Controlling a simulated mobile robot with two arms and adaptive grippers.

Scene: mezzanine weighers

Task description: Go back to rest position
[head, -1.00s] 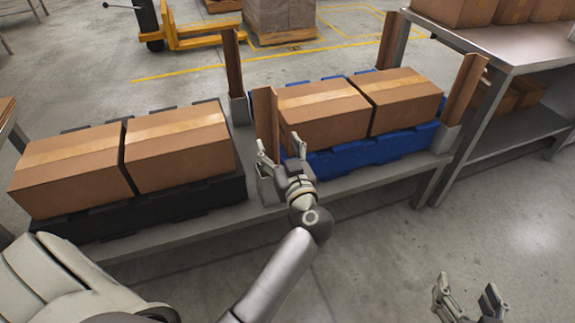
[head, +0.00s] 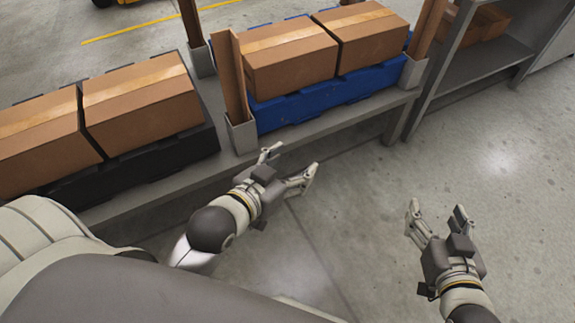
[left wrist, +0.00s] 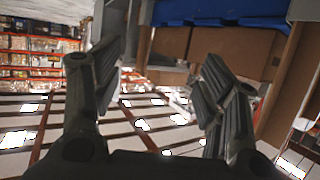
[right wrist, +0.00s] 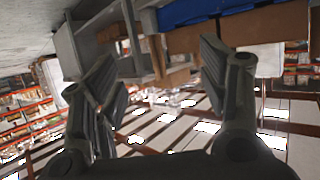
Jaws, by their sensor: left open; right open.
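My left gripper (head: 290,166) is open and empty, in front of the near edge of the grey bench (head: 165,190). Its spread fingers also show in the left wrist view (left wrist: 155,85) with nothing between them. My right gripper (head: 437,211) is open and empty over the bare floor at the right. Its fingers are apart in the right wrist view (right wrist: 155,80). Neither gripper touches a box.
Two cartons, one being this box (head: 290,62), sit on a blue pallet (head: 310,108) between brown corner posts (head: 230,80). Two more (head: 140,100) sit on a black pallet (head: 165,155) at left. A grey shelf (head: 470,75) stands at right. The floor (head: 520,200) is clear.

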